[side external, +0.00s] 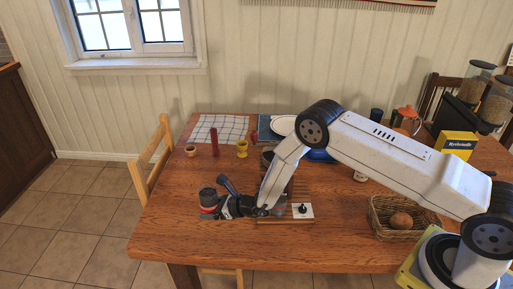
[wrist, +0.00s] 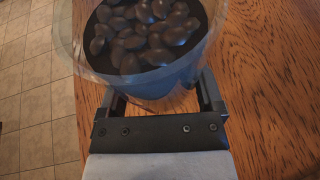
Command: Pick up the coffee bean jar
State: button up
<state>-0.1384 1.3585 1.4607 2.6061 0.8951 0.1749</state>
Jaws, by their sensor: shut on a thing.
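The coffee bean jar (wrist: 148,38) is a clear round container filled with dark beans, seen from above at the top of the wrist view. In the side view the jar (side external: 208,199) is small and dark, with a reddish band, near the left part of the wooden table. My gripper (wrist: 160,90) is shut on the jar, with one finger on each side of it. In the side view my gripper (side external: 224,206) reaches the jar from the right. The jar looks roughly upright. Whether its base touches the table cannot be told.
A wooden rack (side external: 285,219) with a white-and-black piece lies right of my gripper. A red cylinder (side external: 214,142), a yellow cup (side external: 242,149) and a small bowl (side external: 191,151) stand behind. A basket (side external: 384,222) holds a brown round thing. The front-left tabletop (side external: 185,245) is clear.

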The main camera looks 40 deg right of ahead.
jog(key=s+r, duration=0.1)
jog(key=r, duration=0.1)
jog(key=s+r, duration=0.2)
jog(key=s+d+r, duration=0.1)
jog(key=r, duration=0.1)
jog(key=shift+s, duration=0.35)
send_near(214, 202)
jog(key=shift+s+a+r, duration=0.25)
jog(key=shift+s+a, duration=0.25)
jog(key=shift+s, duration=0.3)
jog(key=shift+s+a+r, duration=0.2)
jog(key=shift+s+a, duration=0.25)
jog(key=shift+s, duration=0.3)
jog(key=shift+w+d, duration=0.1)
jog(key=shift+d, duration=0.05)
jog(key=w+d+r+m, duration=0.1)
jog(key=w+d, duration=0.1)
jog(key=d, duration=0.3)
jog(key=w+d+r, duration=0.2)
jog(key=d, duration=0.3)
jog(key=shift+d+r+m, duration=0.25)
jog(key=shift+d+m, duration=0.15)
jog(key=shift+y, duration=0.3)
